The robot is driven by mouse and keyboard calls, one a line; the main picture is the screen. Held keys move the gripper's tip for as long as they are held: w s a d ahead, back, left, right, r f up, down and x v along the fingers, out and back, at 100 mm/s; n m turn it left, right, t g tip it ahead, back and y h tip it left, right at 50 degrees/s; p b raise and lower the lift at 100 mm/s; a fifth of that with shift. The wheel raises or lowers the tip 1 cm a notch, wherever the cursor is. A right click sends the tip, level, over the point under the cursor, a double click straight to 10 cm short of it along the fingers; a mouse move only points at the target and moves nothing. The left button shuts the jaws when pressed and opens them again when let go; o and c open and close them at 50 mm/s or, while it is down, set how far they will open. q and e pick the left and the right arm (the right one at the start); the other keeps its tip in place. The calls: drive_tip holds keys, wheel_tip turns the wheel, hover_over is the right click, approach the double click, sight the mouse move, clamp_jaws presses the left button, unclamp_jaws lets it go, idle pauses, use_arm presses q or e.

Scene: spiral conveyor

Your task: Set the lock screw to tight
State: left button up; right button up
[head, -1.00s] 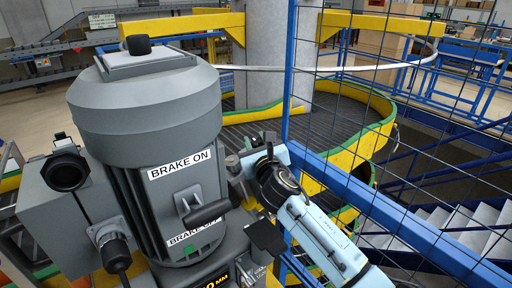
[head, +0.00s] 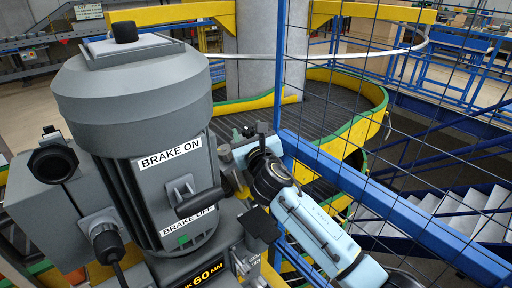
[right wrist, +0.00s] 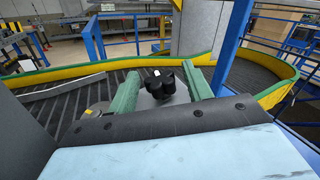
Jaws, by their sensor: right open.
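The lock screw appears to be the black lobed knob (right wrist: 160,83) with a small white mark, ahead in the right wrist view. My right gripper (right wrist: 160,72) is open, its two green fingers on either side of the knob with gaps showing. Whether the fingertips reach past it I cannot tell. In the head view my right gripper (head: 244,142) is close to the right side of the grey motor, its fingertips hard to make out. I cannot clearly pick out the knob or its setting there. My left gripper is not in view.
The grey motor (head: 135,95) has a brake lever (head: 186,198) between BRAKE ON and BRAKE OFF labels. A blue mesh fence (head: 400,215) stands close to the right of my right arm. The spiral conveyor (head: 330,110) with yellow-green edges curves behind.

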drive_tip(key=p+v, duration=0.1)
drive_tip(key=v, duration=1.1)
drive_tip(key=shift+s, duration=0.3)
drive_tip(key=shift+w+d, duration=0.1)
drive_tip(key=shift+d, duration=0.05)
